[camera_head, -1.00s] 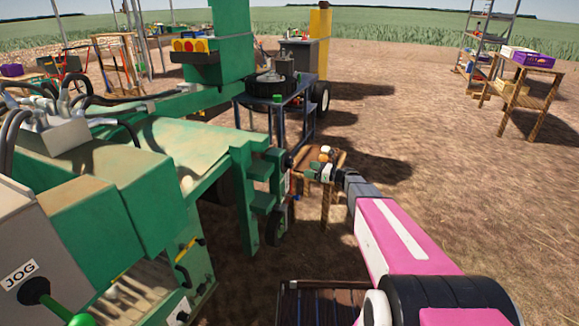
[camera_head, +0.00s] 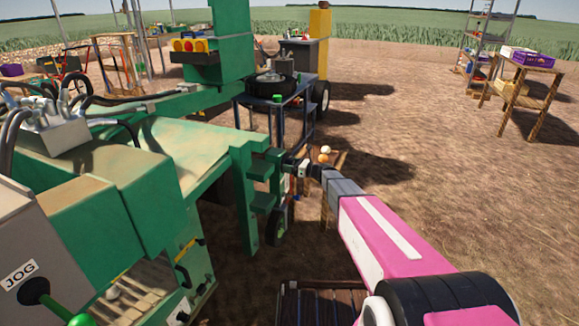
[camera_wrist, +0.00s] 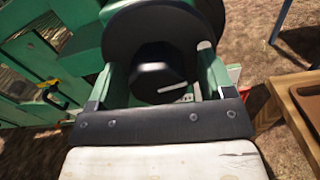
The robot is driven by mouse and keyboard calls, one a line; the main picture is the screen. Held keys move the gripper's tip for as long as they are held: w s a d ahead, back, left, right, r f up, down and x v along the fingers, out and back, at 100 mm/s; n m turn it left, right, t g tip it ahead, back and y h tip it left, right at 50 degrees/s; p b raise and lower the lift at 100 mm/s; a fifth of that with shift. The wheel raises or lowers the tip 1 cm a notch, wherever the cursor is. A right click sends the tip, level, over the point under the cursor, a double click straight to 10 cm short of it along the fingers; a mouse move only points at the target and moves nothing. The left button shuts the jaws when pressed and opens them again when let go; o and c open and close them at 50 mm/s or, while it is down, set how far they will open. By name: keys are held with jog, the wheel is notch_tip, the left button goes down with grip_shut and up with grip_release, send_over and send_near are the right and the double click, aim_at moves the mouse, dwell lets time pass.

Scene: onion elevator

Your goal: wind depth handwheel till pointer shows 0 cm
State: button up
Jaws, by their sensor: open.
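A dark round disc with a black hub, which looks like the depth handwheel (camera_wrist: 122,42), fills the top middle of the wrist view. A short white line marks the hub's lower right. My gripper (camera_wrist: 160,78) is open, with one finger on each side of the hub; I cannot tell whether either finger touches it. In the head view my gripper (camera_head: 303,168) is at the near end of the green machine (camera_head: 172,140), and the handwheel is hard to make out there. I cannot make out a depth pointer or scale reading in either view.
A small wooden table (camera_head: 338,158) with round onion-like items stands just behind my gripper; its edge (camera_wrist: 285,110) shows at right in the wrist view. Green machine posts (camera_head: 245,190) stand close on the left. Open soil lies to the right.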

jog(key=shift+c, duration=0.2)
jog(key=c, duration=0.9)
jog(key=shift+n, duration=0.4)
jog(key=n, duration=0.3)
jog(key=shift+w+n, duration=0.15)
jog(key=shift+n, duration=0.25)
jog(key=n, duration=0.3)
jog(key=shift+n, duration=0.3)
jog(key=n, duration=0.4)
jog(key=shift+w+r, duration=0.1)
jog(key=shift+w, duration=0.05)
jog(key=shift+r+n, duration=0.1)
jog(key=shift+n, duration=1.6)
